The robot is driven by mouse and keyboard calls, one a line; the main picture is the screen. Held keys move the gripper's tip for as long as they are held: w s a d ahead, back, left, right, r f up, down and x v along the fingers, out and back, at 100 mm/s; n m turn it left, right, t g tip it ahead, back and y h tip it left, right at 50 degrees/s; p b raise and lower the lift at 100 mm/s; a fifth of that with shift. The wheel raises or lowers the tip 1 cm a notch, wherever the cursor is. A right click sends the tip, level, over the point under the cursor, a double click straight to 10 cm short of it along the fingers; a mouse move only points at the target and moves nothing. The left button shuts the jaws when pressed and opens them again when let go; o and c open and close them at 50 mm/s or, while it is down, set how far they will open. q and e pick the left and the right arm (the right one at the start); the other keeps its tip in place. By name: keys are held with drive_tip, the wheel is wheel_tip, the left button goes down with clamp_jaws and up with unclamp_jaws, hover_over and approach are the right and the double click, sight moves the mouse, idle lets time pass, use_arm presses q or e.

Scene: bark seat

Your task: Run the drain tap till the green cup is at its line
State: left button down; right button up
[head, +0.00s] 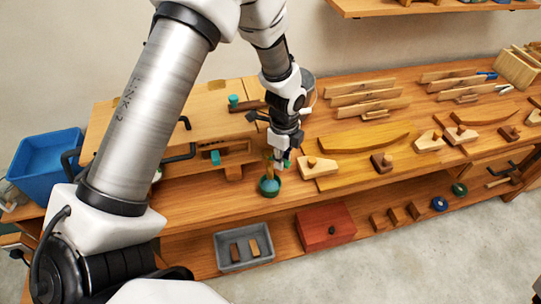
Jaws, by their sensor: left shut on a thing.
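The green cup (269,188) stands upright near the front edge of the bench, with a bluish-grey surface showing inside its rim. Its line cannot be made out. My left gripper (281,158) points down just behind and above the cup. It is shut on a small part, apparently the drain tap, which its fingers mostly hide. A little green shows beside the fingertips. A grey pail (308,82) stands behind my left wrist, partly hidden. Whether liquid is running is too small to tell. My right gripper is not in view.
A wooden block with a teal piece (215,158) lies left of the cup. A wooden plane (317,167) is close on the right. A blue bin (45,163) stands far left. A grey tray (243,247) and red box (325,228) sit on the lower shelf.

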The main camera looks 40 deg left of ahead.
use_arm(q)
drive_tip(key=s+m+p, duration=0.1)
drive_tip(key=m, duration=0.2)
drive_tip(key=s+m+p, duration=0.1)
drive_tip(key=m+p, duration=0.1)
drive_tip(key=m, duration=0.1)
drive_tip(key=s+a+m+p, duration=0.1)
drive_tip(key=m+p, duration=0.1)
drive_tip(key=m, duration=0.1)
drive_tip(key=shift+s+a, duration=0.1)
drive_tip(key=c, duration=1)
unclamp_jaws()
drive_tip(key=shift+s+a, duration=0.1)
wheel_tip(320, 180, up, 8)
